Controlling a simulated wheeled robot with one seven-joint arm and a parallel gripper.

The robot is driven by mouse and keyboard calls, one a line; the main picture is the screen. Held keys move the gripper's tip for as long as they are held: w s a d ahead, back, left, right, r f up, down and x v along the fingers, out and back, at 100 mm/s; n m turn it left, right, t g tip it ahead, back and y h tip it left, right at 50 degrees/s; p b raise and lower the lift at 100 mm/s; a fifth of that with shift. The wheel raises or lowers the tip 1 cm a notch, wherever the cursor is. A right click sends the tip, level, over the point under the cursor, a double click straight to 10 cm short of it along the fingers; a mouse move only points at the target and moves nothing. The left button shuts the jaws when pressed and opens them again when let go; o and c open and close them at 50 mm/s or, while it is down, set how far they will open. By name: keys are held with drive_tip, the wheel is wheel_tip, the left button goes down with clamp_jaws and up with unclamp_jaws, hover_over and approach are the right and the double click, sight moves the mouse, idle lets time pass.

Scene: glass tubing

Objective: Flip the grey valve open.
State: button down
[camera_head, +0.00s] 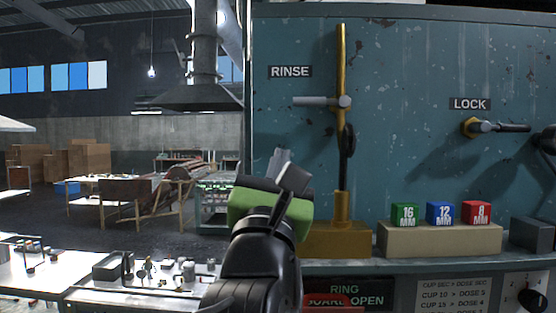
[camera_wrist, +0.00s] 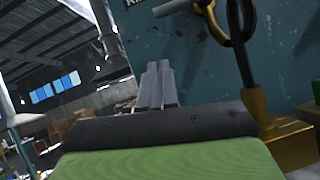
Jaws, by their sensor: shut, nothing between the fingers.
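The grey valve (camera_head: 318,101) is a lever on the upright yellow pipe (camera_head: 341,70), beside the RINSE label. Its handle lies level, pointing left across the pipe. In the wrist view, part of a grey lever (camera_wrist: 172,7) shows at the top edge. My gripper (camera_head: 281,158) is shut and empty, below the valve handle and to the left of the pipe. Its fingertips point upward and are apart from the valve. In the wrist view the two fingers (camera_wrist: 157,78) stand together, with the lever above them.
A black ring handle (camera_head: 347,140) hangs on the pipe below the valve. The pipe stands on a yellow base (camera_head: 335,238). A brass fitting with a dark handle (camera_head: 500,127) sits under the LOCK label. Green, blue and red blocks (camera_head: 440,213) stand on a beige block to the right.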

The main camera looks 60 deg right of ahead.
sight(319, 102)
drive_tip(key=d+r+p, duration=0.1)
drive_tip(key=r, duration=0.1)
drive_tip(key=d+r+p, duration=0.1)
drive_tip(key=d+r, duration=0.1)
drive_tip(key=w+d+r+p, duration=0.1)
drive_tip(key=d+r+p, duration=0.1)
drive_tip(key=shift+r, duration=0.4)
